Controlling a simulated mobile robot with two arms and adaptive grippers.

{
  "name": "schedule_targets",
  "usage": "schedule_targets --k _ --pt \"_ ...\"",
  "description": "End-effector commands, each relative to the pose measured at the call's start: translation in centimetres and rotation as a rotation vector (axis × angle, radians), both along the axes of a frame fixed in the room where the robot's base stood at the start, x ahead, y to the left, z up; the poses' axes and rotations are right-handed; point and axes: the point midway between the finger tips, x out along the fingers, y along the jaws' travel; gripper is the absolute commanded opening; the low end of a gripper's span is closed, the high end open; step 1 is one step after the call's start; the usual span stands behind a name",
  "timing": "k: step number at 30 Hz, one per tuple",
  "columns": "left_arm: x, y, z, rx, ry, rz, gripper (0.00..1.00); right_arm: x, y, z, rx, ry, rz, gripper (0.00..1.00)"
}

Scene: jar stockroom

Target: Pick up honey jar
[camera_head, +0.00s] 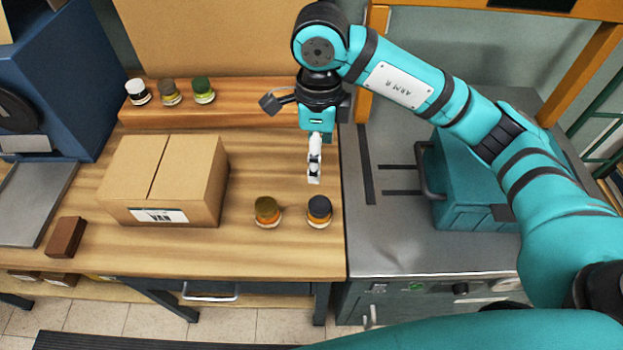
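Two small jars stand upright near the front right of the wooden table. One jar (267,212) has an amber-brown lid. The other jar (319,211) has a dark lid and a pale label with amber showing at its base. I cannot read the labels, so I cannot tell which one is honey. My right gripper (314,178) points down above the table, behind the dark-lidded jar in the picture and apart from it. Its pale fingers overlap in this view, so their opening is hidden. Nothing shows held in it. My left gripper is out of view.
A closed cardboard box (163,180) stands left of the jars. A raised wooden shelf (240,105) behind holds three jars (170,92). A brown block (66,237) lies at the table's front left. A teal toolbox (465,180) stands on the grey metal counter (400,240).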

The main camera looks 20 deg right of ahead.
Motion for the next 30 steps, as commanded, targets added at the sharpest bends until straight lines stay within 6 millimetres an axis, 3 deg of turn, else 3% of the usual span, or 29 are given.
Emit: schedule_targets --k 5,15,24,30 --pt "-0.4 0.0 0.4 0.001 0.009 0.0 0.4 -0.1 -0.1 -2.4 -0.007 0.005 -0.002 0.75" --pt "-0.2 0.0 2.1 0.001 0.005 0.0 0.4 -0.2 -0.2 -9.5 -0.005 0.004 -0.002 0.75" --pt "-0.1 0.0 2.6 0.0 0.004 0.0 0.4 -0.1 -0.1 -12.3 -0.003 0.001 -0.001 0.75" --pt "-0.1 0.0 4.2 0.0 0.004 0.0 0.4 -0.1 -0.5 -14.9 -0.004 0.005 -0.002 0.75"
